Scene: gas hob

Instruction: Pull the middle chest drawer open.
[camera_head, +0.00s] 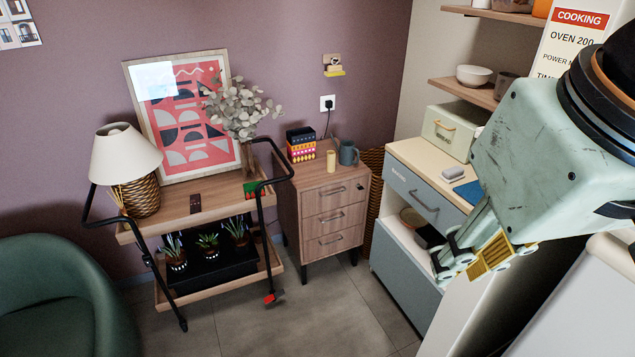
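A small wooden chest (288,203) stands against the purple wall, with three drawers stacked on its front. The middle drawer (318,224) has a dark bar handle (331,217) and looks shut, its front in line with the top drawer (319,199) and bottom drawer (320,246). My gripper (462,270) is in the right of the view, pale green with a yellow part near its fingers. It is well to the right of the chest and nearer the camera, apart from the handle. Its fingers are seen at an angle, so their opening is unclear.
A wooden trolley (185,223) with a black frame stands close left of the chest. A blue-grey cabinet (408,267) stands on the right. A mug (349,153) and small boxes (301,146) sit on the chest. Tiled floor (335,305) before it is clear.

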